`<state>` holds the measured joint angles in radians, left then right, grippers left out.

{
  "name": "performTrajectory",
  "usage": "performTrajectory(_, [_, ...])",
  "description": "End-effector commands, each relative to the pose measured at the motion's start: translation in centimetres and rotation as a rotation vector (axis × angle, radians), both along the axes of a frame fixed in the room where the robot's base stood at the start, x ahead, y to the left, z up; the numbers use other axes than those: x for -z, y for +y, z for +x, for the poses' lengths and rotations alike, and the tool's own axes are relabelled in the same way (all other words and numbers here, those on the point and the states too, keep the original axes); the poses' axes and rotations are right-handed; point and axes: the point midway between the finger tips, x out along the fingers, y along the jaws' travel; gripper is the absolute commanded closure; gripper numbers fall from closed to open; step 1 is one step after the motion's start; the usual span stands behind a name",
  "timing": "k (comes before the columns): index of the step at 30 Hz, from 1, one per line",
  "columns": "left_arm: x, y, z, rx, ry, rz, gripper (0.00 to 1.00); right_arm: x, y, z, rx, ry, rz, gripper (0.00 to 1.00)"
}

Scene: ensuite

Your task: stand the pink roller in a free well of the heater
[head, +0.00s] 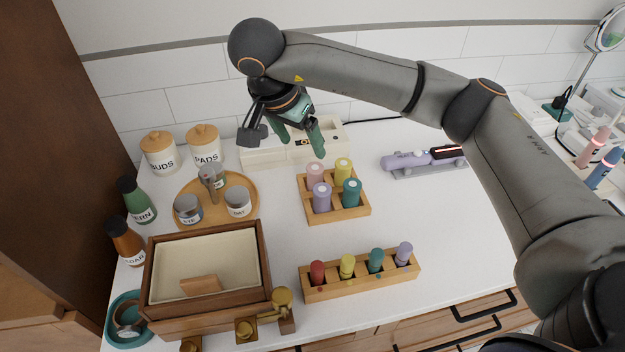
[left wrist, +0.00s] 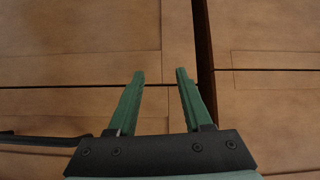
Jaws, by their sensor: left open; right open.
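The pink roller (head: 315,172) stands upright in the back left place of a square wooden block (head: 337,213), beside yellow, purple and teal rollers. A long cream box, apparently the heater (head: 262,157), stands behind the block against the wall. My right gripper hides part of it, and I cannot make out its wells clearly. My right gripper (head: 301,146) is open and empty, fingers pointing down in front of the heater, behind and above the pink roller. My left gripper (left wrist: 160,74) is open and empty, facing brown wooden panels in the left wrist view.
A wooden rack (head: 361,281) with several coloured pieces lies in front. A purple styling tool (head: 405,160) rests at right. A round tray (head: 250,213) with jars and an open wooden box (head: 210,235) are at left. Free counter lies right of the block.

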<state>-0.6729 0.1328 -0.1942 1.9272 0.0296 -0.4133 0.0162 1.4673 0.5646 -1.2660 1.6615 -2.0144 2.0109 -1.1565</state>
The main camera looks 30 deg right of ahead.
Motion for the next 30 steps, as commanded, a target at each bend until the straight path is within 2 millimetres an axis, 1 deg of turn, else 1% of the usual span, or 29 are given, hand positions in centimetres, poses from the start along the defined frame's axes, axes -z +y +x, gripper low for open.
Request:
performTrajectory(1, [0.3, -0.1, 0.0, 0.001, 0.000, -0.001, 0.50, 1.1, -0.3, 0.0, 0.002, 0.007, 0.002, 0.19])
performTrajectory(3, [0.5, -0.2, 0.0, 0.004, 0.001, -0.003, 0.50, 2.4, -0.7, 0.2, 0.002, 0.008, 0.003, 0.19])
performTrajectory(9, [0.4, -0.9, 0.3, 0.014, -0.003, -0.012, 0.50, 5.1, -1.8, 0.9, 0.002, 0.008, 0.004, 0.19])
performTrajectory(17, [0.2, -0.9, 0.6, 0.016, -0.004, -0.010, 0.50, 6.8, -2.6, 1.4, 0.002, 0.007, 0.004, 0.19])
performTrajectory(21, [0.0, -0.7, 0.7, 0.013, -0.008, -0.009, 0.50, 8.7, -3.7, 1.9, 0.004, 0.009, 0.003, 0.19])
performTrajectory(24, [0.0, -0.6, 0.7, 0.011, -0.011, -0.008, 0.50, 9.9, -4.0, 2.2, 0.001, 0.007, 0.003, 0.19])
performTrajectory(27, [0.1, -0.5, 0.7, 0.010, -0.011, -0.007, 0.50, 10.5, -4.2, 2.3, 0.000, 0.005, 0.005, 0.19])
performTrajectory(30, [0.2, -0.4, 0.6, 0.009, -0.010, -0.005, 0.50, 10.6, -4.3, 2.4, -0.001, 0.004, 0.005, 0.19])
